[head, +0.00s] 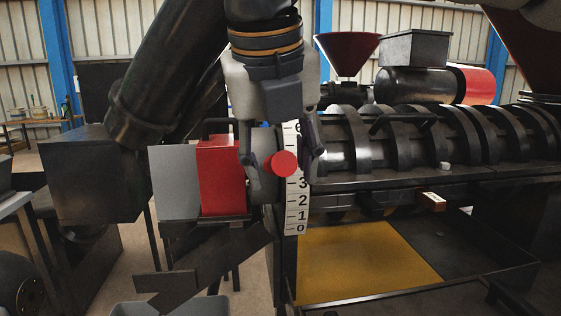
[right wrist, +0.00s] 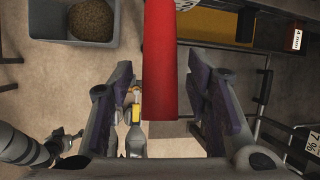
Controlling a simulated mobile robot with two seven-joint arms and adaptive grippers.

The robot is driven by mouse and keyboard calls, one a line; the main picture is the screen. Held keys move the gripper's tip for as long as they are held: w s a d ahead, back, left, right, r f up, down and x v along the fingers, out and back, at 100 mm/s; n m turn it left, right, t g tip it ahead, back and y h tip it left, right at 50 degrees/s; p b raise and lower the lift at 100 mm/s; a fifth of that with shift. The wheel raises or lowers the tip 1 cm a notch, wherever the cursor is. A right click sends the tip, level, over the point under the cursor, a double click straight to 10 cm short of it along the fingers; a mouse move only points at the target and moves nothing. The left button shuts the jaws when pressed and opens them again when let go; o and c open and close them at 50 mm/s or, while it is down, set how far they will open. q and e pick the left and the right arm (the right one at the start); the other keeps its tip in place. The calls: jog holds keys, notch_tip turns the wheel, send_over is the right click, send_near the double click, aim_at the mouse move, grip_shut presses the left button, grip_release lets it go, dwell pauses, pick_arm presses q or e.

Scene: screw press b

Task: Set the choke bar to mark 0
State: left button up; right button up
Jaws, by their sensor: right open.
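The choke bar shows in the head view as a round red end (head: 285,163) in front of a white vertical scale (head: 298,205). The marks 3, 2, 1 and 0 read downward below it. The red end is a little above mark 3 and covers part of the scale. My right gripper (head: 282,158) points down and is open, one finger on each side of the red end. In the right wrist view the red bar (right wrist: 160,65) lies between the spread fingers of the gripper (right wrist: 162,75), with gaps on both sides.
A red block (head: 221,175) and a grey panel (head: 174,180) stand just left of the bar. The ribbed black press barrel (head: 385,140) runs to the right. A yellow panel (head: 360,262) lies below it. A grey bin (right wrist: 95,42) stands on the floor.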

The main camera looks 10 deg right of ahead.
grip_shut()
jog(key=shift+f, duration=0.1)
pick_arm(q)
jog(key=shift+s+f+g+b, duration=0.3)
jog(key=shift+s+f+b, duration=0.25)
jog(key=shift+s+f, duration=0.2)
pick_arm(e)
notch_tip(320, 180, down, 19)
jog(key=s+t, duration=0.1)
jog(key=t, duration=0.6)
jog(key=shift+m, duration=0.3)
jog(key=shift+f, duration=0.1)
grip_release()
